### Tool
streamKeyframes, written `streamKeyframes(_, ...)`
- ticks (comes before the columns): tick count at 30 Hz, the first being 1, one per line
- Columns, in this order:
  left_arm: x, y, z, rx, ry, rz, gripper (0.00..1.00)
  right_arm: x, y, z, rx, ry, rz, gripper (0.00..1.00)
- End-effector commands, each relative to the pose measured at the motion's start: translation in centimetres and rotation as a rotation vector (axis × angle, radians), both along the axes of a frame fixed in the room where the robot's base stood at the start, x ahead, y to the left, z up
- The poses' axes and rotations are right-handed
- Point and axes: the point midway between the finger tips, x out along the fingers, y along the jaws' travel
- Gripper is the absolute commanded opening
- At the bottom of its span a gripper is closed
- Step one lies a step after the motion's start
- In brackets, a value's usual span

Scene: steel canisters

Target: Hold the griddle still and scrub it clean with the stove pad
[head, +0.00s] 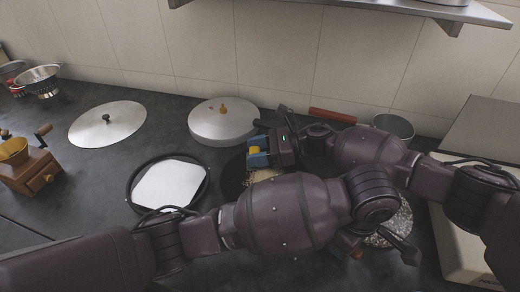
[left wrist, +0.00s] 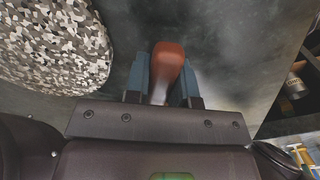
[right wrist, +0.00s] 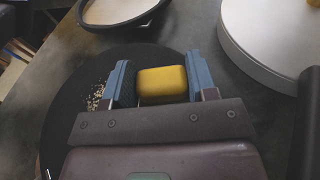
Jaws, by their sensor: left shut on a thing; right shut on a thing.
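The griddle (right wrist: 62,115) is a dark round pan with pale crumbs (right wrist: 97,95) on its left side in the right wrist view. In the head view only a dark strip of it (head: 232,175) shows, behind my arms. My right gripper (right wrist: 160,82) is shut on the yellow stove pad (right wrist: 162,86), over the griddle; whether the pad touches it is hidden. The pad also shows in the head view (head: 254,150). My left gripper (left wrist: 164,75) is shut on a red-brown handle (left wrist: 168,60). Its join to the griddle is hidden.
A speckled round item (left wrist: 55,45) lies close beside my left gripper. A white lidded pot (head: 222,125) stands behind the griddle, and a black-rimmed pan with a white square (head: 170,185) lies to its left. A steel lid (head: 107,124) and wooden grinder (head: 30,168) are farther left.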

Motion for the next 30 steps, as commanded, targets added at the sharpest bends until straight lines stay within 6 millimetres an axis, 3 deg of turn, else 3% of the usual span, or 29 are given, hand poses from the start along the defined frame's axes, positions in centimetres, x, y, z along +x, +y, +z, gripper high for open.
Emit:
streamKeyframes(5, -0.1, -0.1, -0.1, -0.003, 0.004, -0.003, 0.00, -0.7, 0.3, -0.3, -0.002, 0.005, 0.002, 0.26)
streamKeyframes(30, -0.1, 0.0, -0.1, -0.002, 0.004, -0.001, 0.00, -3.9, -3.0, -0.5, -0.003, 0.007, 0.000, 0.26)
